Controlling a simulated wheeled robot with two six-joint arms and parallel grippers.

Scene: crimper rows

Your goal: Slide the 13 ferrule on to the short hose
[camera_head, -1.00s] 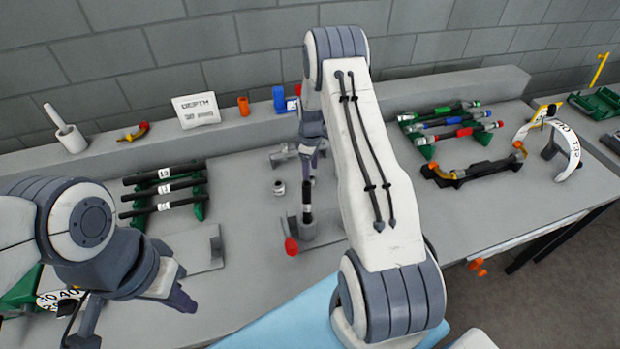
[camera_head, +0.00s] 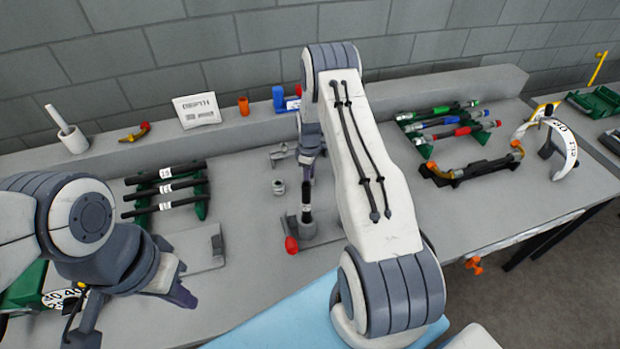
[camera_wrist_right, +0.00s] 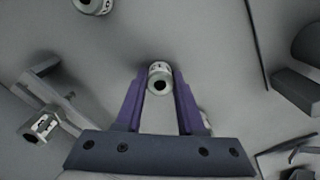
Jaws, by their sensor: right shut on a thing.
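My right gripper (camera_wrist_right: 158,95) is shut on a small silver ferrule (camera_wrist_right: 159,78), held between its purple fingertips with the dark bore showing; I cannot read its number. In the head view my right gripper (camera_head: 308,168) is just above a short black upright hose (camera_head: 306,192) with a white label. This hose stands in a grey holder (camera_head: 318,232) with a red knob. The ferrule's exact gap to the hose is hidden. My left gripper (camera_head: 183,297) hangs over the front left of the table; its jaw opening is unclear.
A loose ferrule (camera_head: 279,187) stands left of the hose. Labelled black hoses (camera_head: 165,189) lie on a green rack at left. Coloured-end hoses (camera_head: 445,122) lie on the right.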

